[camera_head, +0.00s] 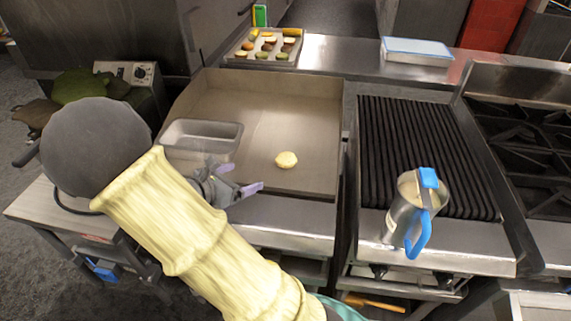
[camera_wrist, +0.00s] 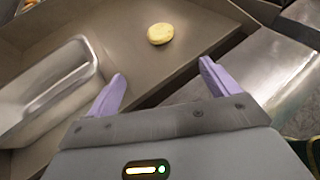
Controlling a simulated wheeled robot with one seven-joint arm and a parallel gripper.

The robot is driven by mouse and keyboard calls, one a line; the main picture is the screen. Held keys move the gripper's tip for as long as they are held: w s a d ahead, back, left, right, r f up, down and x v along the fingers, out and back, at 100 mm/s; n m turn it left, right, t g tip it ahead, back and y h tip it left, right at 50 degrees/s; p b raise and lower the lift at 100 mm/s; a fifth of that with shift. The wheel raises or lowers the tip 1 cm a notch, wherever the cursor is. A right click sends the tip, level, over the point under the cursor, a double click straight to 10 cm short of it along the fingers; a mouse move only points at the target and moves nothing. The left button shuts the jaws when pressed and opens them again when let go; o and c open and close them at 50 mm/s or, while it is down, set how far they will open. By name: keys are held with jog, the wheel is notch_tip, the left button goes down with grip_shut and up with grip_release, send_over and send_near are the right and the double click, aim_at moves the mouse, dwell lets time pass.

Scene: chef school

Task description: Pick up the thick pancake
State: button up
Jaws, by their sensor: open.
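The thick pancake (camera_head: 286,160) is a small, round, pale yellow piece lying on the flat griddle (camera_head: 290,100). In the wrist view the pancake (camera_wrist: 160,34) lies beyond my fingertips, between their lines. My gripper (camera_head: 240,178) has lilac fingers and is left of the pancake and nearer the griddle's front edge. In the wrist view my gripper (camera_wrist: 163,78) is open, with nothing between its fingers.
A metal pan (camera_head: 203,139) stands on the griddle's left side, close to my gripper. The griddle around the pancake is clear.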

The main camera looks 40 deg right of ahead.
jog(key=b, duration=0.1)
send_near(282, 161)
jog(key=x, duration=0.4)
jog(key=shift+w+f, duration=0.15)
jog(key=shift+f, duration=0.3)
jog(key=shift+d, duration=0.2)
jog(key=shift+r+x, duration=0.15)
jog(key=shift+x, duration=1.15)
jog(key=shift+r+x, duration=0.15)
jog(key=shift+x, duration=1.15)
jog(key=shift+d, duration=0.1)
jog(key=c, duration=1.1)
